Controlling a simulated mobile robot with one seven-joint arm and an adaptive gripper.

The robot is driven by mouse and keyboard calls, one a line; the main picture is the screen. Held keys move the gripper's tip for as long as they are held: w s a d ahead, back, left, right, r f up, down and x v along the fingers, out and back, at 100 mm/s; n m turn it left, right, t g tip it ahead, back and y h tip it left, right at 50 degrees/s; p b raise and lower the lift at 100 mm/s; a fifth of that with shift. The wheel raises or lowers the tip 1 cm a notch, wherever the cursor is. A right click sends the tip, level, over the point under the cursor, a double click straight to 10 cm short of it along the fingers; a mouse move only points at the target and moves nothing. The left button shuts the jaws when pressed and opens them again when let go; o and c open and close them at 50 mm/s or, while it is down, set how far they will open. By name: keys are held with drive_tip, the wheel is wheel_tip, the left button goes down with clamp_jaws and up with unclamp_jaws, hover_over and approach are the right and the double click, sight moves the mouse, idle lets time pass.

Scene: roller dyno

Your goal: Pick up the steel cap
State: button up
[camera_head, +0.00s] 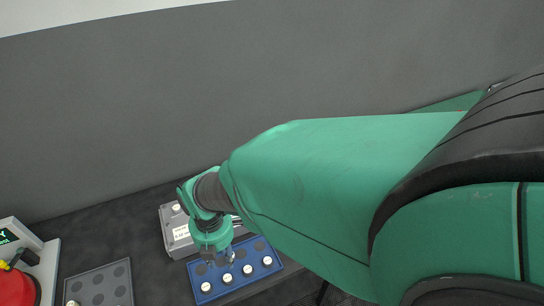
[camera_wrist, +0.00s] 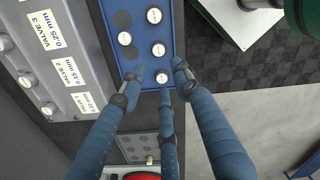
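A blue tray (camera_head: 216,294) holds several small pale round caps in a row, with dark round spots behind them. In the wrist view the blue tray (camera_wrist: 139,56) shows caps at its far end (camera_wrist: 154,15), at its left (camera_wrist: 124,38) and in its middle (camera_wrist: 158,49). Another cap (camera_wrist: 162,78) lies between my fingertips. The caps look alike, so I cannot tell which is steel. My gripper (camera_wrist: 157,74) has its three blue fingers spread around that near cap, with no clear contact. In the head view my gripper (camera_head: 218,260) is over the tray.
A grey box (camera_head: 178,232) with valve labels stands behind the blue tray; its labelled face (camera_wrist: 72,75) runs along the wrist view's left. A grey tray (camera_head: 82,289) with dark round spots lies to the left. A red object (camera_head: 15,290) is at the lower-left edge.

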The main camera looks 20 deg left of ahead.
drive_tip(key=b, duration=0.1)
hover_over(227, 278)
drive_tip(key=shift+d+f, duration=0.15)
drive_tip(key=shift+f, duration=4.15)
drive_tip(key=shift+f, duration=0.1)
drive_tip(key=shift+f+b, duration=0.7)
drive_tip(key=shift+f, duration=1.8)
drive_tip(key=c, duration=0.8)
clamp_jaws()
drive_tip(key=shift+r, duration=0.2)
